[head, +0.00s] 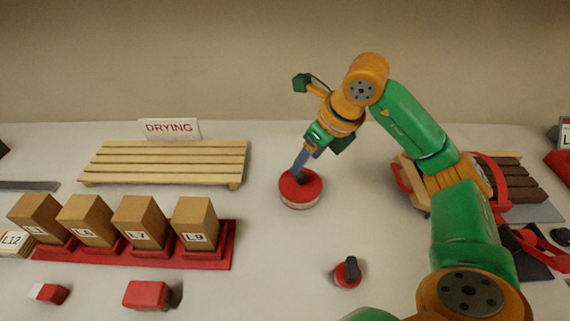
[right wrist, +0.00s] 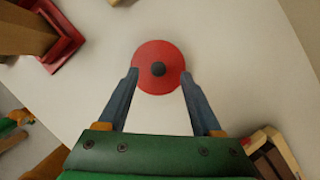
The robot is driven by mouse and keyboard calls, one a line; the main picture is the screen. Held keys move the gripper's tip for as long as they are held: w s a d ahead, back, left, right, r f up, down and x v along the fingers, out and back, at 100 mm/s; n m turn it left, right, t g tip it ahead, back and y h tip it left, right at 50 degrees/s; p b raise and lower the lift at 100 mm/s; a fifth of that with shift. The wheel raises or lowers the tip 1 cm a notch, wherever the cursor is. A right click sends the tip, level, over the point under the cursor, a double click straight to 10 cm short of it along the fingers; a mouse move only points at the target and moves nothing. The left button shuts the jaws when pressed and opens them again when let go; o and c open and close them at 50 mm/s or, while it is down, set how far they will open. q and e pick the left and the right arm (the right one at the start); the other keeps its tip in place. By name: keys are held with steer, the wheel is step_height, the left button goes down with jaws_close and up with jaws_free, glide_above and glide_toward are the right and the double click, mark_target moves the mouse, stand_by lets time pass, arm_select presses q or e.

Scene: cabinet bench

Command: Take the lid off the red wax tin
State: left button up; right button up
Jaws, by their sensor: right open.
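The red wax tin (head: 301,204) stands upright on the bench in the head view, with a pale band below its red lid (head: 313,185). The lid is on the tin. My right gripper (head: 299,176) is above the lid, pointing down. I cannot tell whether the fingertips touch the lid. My left gripper is not in view.
A slatted drying rack (head: 165,162) with a DRYING sign (head: 170,128) stands behind left. Several labelled wooden blocks stand on a red base (head: 130,258) at left. A small red-and-black object (head: 347,272) lies in front of the tin. A wooden crate (head: 415,185) is at right. Bench around the tin is clear.

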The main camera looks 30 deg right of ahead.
mark_target(302, 174)
steer(key=shift+s+a+f+p, duration=0.1)
steer(key=shift+s+f+p, duration=0.15)
steer(key=shift+f, duration=0.2)
steer(key=shift+s+f+p, duration=0.2)
steer(key=shift+f, duration=0.25)
steer(key=x, duration=0.3)
steer(key=shift+w+f, duration=0.4)
steer(key=shift+w, duration=0.05)
steer(key=c, duration=0.8)
jaws_close()
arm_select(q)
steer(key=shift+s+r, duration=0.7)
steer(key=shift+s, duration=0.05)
arm_select(e)
steer(key=shift+r, duration=0.25)
